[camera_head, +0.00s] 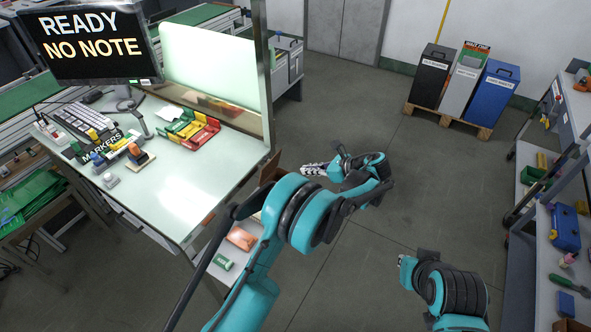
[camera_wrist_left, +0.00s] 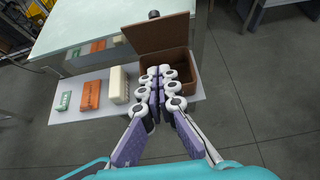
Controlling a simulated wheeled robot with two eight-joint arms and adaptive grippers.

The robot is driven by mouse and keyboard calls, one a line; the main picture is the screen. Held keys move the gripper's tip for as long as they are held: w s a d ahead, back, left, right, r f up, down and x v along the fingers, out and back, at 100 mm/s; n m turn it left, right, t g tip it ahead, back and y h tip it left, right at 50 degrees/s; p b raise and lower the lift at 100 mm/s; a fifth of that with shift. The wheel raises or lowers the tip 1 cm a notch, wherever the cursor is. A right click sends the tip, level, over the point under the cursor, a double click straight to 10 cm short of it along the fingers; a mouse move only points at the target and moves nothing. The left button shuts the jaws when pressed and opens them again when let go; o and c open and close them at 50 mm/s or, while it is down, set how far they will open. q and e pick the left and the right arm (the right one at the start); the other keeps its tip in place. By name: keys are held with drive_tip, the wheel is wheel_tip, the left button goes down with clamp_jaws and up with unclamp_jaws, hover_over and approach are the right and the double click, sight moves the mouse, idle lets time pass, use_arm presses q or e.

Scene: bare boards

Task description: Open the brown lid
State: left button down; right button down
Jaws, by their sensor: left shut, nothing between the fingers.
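The brown lid (camera_wrist_left: 155,34) stands raised and tilted back from its brown box (camera_wrist_left: 188,58) in the left wrist view. The box is open at the top, and part of its dark inside shows. In the head view a brown edge of the lid (camera_head: 271,167) shows behind my left arm; the rest of the box is mostly hidden. My left gripper (camera_wrist_left: 160,70) is shut and empty, its fingertips in front of the box opening. It also shows in the head view (camera_head: 314,169). My right arm is at lower right, with no fingers visible.
The box stands at the end of a low shelf (camera_wrist_left: 70,112) beside cream (camera_wrist_left: 118,84), orange (camera_wrist_left: 91,94) and green (camera_wrist_left: 64,101) items. The glass-topped table (camera_head: 170,195) is above the shelf. Open floor (camera_head: 345,250) lies right; bins (camera_head: 432,75) stand far back.

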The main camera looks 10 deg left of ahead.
sight(271, 165)
use_arm(q)
drive_tip(key=b+x, duration=0.1)
drive_tip(key=x, duration=0.2)
drive_tip(key=r+b+x, duration=0.1)
drive_tip(key=x, duration=0.3)
drive_tip(key=a+b+x, duration=0.1)
drive_tip(key=b+x, duration=0.1)
drive_tip(key=x, duration=0.2)
drive_tip(key=shift+w+a+r, duration=0.2)
drive_tip(key=shift+w, duration=0.05)
drive_tip(key=shift+w+a+r, duration=0.2)
drive_tip(key=shift+a, duration=0.3)
